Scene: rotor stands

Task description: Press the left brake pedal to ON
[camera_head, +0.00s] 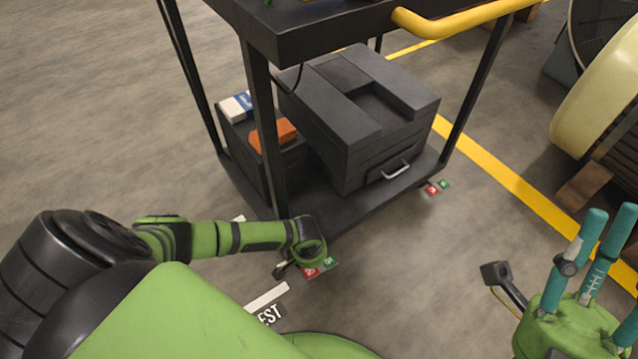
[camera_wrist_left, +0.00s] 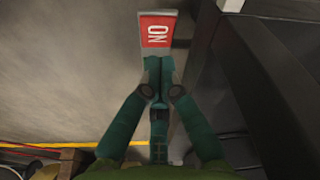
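The left brake pedal (camera_head: 311,273) has a red part and a green part, low at the cart's near corner. In the left wrist view its red ON plate (camera_wrist_left: 156,30) lies right at my left fingertips. My left gripper (camera_wrist_left: 157,66) has its two teal fingers together, with nothing seen between them. They overlap the plate's near edge; I cannot tell whether they touch it. In the head view the left fingers are hidden below my wrist. My right gripper (camera_head: 608,228) is at the lower right, its teal fingers apart and empty, away from the cart.
The black cart (camera_head: 345,222) carries a dark case (camera_head: 350,110) and a box with orange and white items on its lower shelf. A second red and green pedal (camera_head: 437,188) sits at its right corner. A yellow floor line (camera_head: 520,190) runs behind.

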